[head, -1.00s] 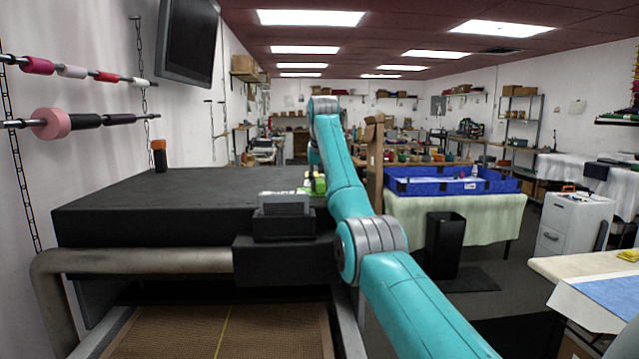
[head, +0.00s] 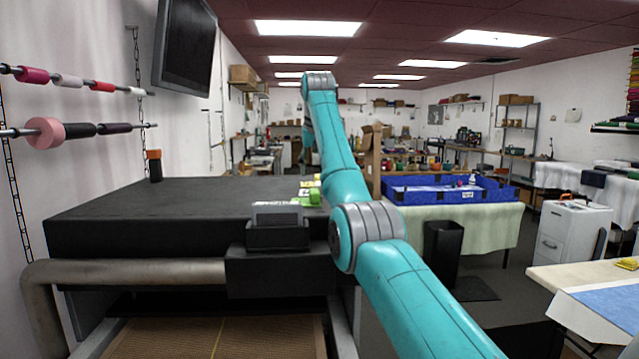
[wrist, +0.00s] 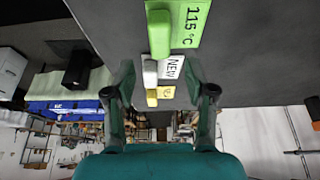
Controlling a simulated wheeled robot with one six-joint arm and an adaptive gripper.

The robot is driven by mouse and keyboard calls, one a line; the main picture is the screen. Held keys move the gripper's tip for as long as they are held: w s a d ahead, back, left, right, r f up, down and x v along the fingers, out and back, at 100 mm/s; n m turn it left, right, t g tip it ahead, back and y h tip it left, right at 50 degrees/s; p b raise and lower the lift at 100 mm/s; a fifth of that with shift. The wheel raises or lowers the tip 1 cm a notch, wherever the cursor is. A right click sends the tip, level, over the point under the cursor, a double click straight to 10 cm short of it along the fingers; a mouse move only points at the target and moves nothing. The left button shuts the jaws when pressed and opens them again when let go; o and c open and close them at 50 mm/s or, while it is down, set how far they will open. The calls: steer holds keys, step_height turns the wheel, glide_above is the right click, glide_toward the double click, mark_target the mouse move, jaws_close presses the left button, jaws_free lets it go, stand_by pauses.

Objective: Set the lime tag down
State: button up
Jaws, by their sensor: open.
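The lime tag (wrist: 190,22) lies on the black table surface, its "115°C" face toward the wrist camera, with a lime block (wrist: 159,34) at its end. In the head view the lime tag's block (head: 315,196) shows near the right end of the black top, beside my arm. My gripper (wrist: 164,88) is open and empty, its two fingers spread apart in the wrist view. It is clear of the lime tag. In the head view the fingers are mostly hidden behind my arm.
A white "NEW" tag (wrist: 171,67) and a yellow tag (wrist: 165,92) lie in a row with the lime one. A black holder with a grey card (head: 277,213) stands at the front edge of the black table (head: 150,215).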

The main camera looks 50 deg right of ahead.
steer(key=shift+v, duration=1.7)
